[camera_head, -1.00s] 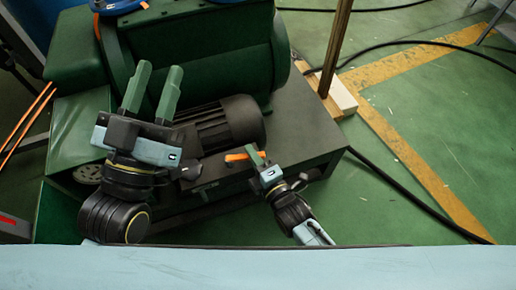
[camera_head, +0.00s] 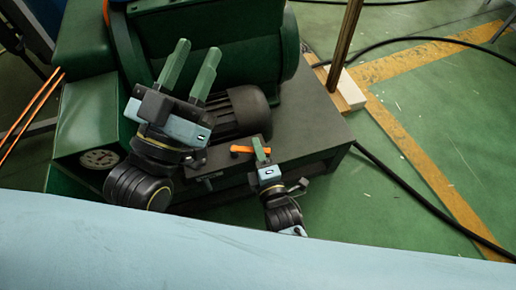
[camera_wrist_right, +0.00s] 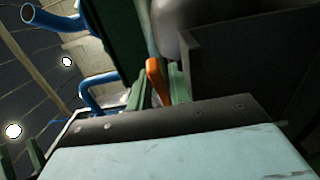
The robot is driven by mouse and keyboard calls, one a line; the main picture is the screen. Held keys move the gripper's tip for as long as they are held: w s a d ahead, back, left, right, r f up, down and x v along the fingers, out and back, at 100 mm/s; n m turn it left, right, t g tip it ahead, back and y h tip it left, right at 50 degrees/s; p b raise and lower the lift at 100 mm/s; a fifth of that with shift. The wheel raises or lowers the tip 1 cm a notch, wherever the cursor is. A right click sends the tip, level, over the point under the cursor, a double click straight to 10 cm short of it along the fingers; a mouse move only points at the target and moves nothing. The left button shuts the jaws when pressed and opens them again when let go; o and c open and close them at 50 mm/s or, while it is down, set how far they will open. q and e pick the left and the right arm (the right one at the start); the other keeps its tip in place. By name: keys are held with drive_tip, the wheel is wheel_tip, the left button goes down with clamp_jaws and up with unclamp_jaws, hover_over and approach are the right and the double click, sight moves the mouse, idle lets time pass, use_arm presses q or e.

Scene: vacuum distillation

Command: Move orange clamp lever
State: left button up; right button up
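The orange clamp lever (camera_head: 241,149) sticks out to the left of my right gripper (camera_head: 260,150), in front of the dark motor. In the right wrist view the lever (camera_wrist_right: 155,78) stands between the two green fingers of my right gripper (camera_wrist_right: 158,92). These fingers look apart, with some space beside the lever; whether either one touches it is hard to tell. In the head view the fingers overlap, and the lever's right end is hidden behind them. My left gripper (camera_head: 197,50) is open and empty, raised in front of the green machine.
The green machine (camera_head: 235,35) and its black motor (camera_head: 240,110) stand just beyond both grippers. A dark plate (camera_head: 312,115) lies right of the motor. A gauge (camera_head: 99,158) sits at the left. A wooden post (camera_head: 345,45) and open green floor are on the right.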

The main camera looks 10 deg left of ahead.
drive_tip(key=shift+s, duration=0.1)
